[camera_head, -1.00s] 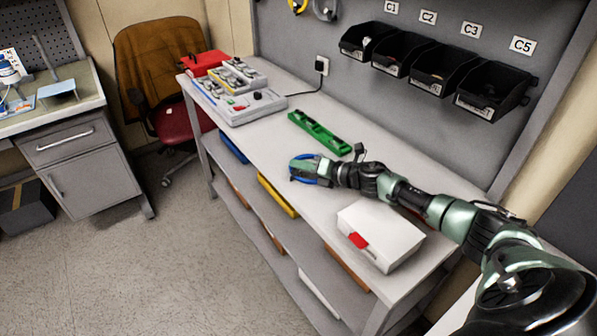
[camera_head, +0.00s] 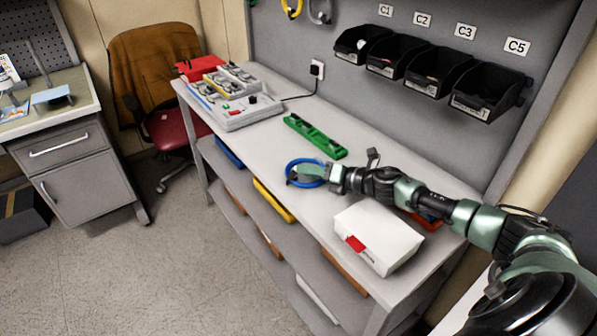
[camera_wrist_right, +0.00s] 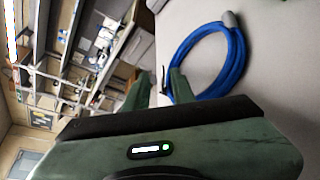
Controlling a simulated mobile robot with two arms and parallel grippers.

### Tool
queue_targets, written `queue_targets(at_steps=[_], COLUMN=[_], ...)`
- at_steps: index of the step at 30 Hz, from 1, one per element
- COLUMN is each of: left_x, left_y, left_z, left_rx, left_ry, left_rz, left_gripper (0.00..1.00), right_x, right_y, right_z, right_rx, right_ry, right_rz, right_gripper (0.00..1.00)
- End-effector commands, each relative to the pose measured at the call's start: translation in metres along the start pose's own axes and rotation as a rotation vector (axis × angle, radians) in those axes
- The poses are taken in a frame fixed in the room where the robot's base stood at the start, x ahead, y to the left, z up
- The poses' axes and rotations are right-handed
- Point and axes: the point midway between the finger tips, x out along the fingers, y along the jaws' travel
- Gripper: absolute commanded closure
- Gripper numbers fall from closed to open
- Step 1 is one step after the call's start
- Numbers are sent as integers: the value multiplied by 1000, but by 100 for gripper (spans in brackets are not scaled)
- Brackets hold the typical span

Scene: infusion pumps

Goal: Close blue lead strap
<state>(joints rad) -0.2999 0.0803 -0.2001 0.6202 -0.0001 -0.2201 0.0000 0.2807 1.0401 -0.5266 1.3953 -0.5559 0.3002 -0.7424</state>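The blue lead (camera_head: 290,168) is a coiled ring at the front edge of the white bench, below the green tray. In the right wrist view the coil (camera_wrist_right: 238,62) shows several loops with a grey end piece (camera_wrist_right: 232,19). No strap can be made out on it. My right gripper (camera_head: 312,171) is at the right side of the ring, with a green finger over the coil. In the wrist view its two fingers (camera_wrist_right: 158,88) stand apart, and the coil's near side passes by the right-hand finger. Whether any loop lies between them is unclear. My left gripper is out of view.
A green tray (camera_head: 316,137) lies behind the coil. A white box (camera_head: 378,238) with a red label stands at the bench's front right, beneath my right arm. Grey equipment (camera_head: 240,110) and a red case (camera_head: 200,67) are at the far left. Black bins (camera_head: 427,70) hang on the back wall.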

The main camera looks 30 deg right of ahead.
Motion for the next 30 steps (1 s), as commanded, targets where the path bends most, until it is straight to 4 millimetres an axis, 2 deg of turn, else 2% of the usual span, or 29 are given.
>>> queue_targets(at_steps=[1, 6, 17, 19, 20, 23, 30], left_x=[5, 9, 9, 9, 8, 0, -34], left_y=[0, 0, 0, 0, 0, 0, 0], left_z=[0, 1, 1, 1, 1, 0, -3], left_rx=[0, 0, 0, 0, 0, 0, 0], left_ry=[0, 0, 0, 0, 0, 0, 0], left_rz=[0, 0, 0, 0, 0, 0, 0], left_gripper=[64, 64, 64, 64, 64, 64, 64], right_x=[-9, -25, -31, -31, -31, -33, -42], right_y=[-2, -2, 1, 1, 2, 8, 32], right_z=[-3, -2, 0, 0, 1, 7, 28], right_rx=[-2, 1, 0, 0, 0, 0, 0], right_ry=[4, 2, 0, 0, 0, 0, 0], right_rz=[-1, -1, 1, 1, 1, 1, 1], right_gripper=[75, 75, 75, 62, 58, 58, 58])
